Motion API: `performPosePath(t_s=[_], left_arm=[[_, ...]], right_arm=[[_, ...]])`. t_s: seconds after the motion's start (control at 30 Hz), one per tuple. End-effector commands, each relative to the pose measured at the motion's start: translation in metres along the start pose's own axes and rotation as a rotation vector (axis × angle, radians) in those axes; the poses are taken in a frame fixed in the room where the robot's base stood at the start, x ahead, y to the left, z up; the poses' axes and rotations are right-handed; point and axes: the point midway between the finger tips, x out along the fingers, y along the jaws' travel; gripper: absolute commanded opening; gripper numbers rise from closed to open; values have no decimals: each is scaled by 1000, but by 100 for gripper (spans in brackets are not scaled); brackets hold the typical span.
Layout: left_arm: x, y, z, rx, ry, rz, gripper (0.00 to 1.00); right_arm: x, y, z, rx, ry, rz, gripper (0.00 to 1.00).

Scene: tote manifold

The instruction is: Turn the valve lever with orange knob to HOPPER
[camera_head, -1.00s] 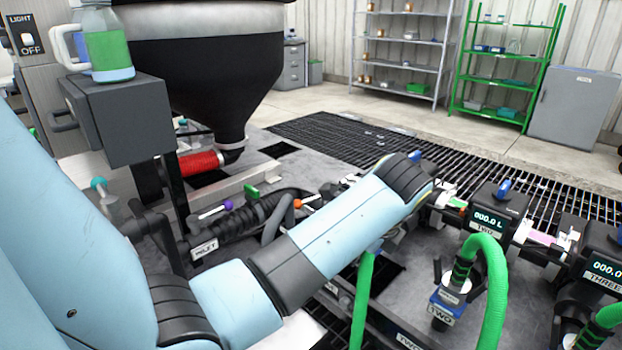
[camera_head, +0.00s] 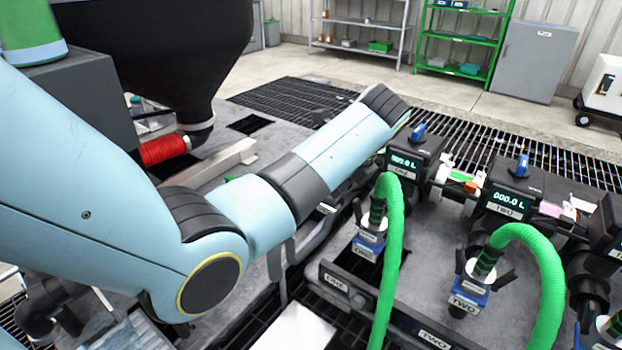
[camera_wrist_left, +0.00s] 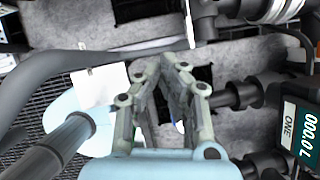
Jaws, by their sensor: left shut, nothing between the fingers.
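The valve lever with the orange knob is not visible now; in the head view my left arm covers the part of the manifold where an orange knob showed earlier. No HOPPER label can be read. My left gripper (camera_wrist_left: 160,68) shows in the wrist view with its fingers together and nothing between them. It is over pipes and grey deck; a pale rod (camera_wrist_left: 189,25) lies just ahead of its fingertips. In the head view the left gripper is hidden behind my forearm. My right gripper is not in view.
Meters ONE (camera_head: 405,163) and TWO (camera_head: 510,205), with blue levers on top, stand right of my arm. Green hoses (camera_head: 392,260) loop in front of them. The black hopper (camera_head: 165,50) and red hose (camera_head: 163,150) are at the left. A white plate (camera_wrist_left: 97,85) is near the gripper.

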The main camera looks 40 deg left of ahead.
Motion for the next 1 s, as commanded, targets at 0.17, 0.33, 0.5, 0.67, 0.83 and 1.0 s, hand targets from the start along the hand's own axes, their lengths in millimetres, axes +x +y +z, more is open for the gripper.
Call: performPosePath(t_s=[0.17, 0.33, 0.5, 0.67, 0.83, 1.0], left_arm=[[34, 1, -1, 1, -1, 4, 0], [72, 2, -1, 0, -1, 4, 0], [96, 0, 10, -3, -4, 0, 0], [100, 1, 30, -3, -1, 1, 0], [102, 1, 38, -1, 0, 1, 0], [102, 1, 38, -1, 1, 0, 0]], right_arm=[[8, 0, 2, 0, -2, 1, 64], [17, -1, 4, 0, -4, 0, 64], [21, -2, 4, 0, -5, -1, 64], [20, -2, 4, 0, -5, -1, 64], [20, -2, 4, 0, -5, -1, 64], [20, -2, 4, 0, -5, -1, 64]])
